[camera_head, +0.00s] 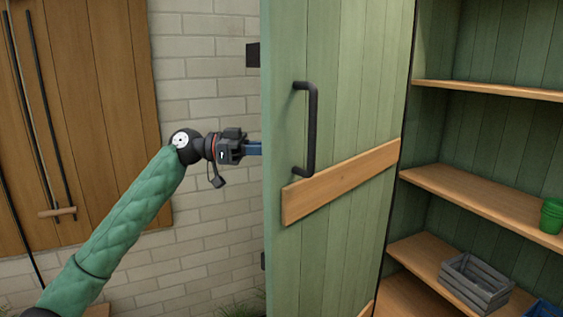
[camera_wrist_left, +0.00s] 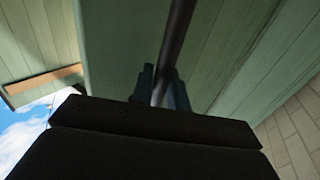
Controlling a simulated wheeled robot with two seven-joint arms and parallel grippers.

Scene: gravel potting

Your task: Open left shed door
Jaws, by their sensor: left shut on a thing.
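The green plank shed door (camera_head: 340,120) stands swung open beside the shelves, with a wooden batten and a dark bar handle (camera_head: 313,130) on the face toward me. My left gripper (camera_head: 254,148) reaches to the door's left edge, and its fingertips are hidden behind the door. In the left wrist view, the blue fingers (camera_wrist_left: 161,90) are shut on a dark bar (camera_wrist_left: 177,35), a handle on the door's far side. Green planks (camera_wrist_left: 120,50) lie behind that bar. My right gripper is not in view.
The open shed has wooden shelves (camera_head: 480,193) with a green pot (camera_head: 552,215) and a grey crate (camera_head: 475,283). A pale brick wall (camera_head: 200,230) stands behind my left arm. Long-handled tools (camera_head: 45,110) hang on wooden boards at the left.

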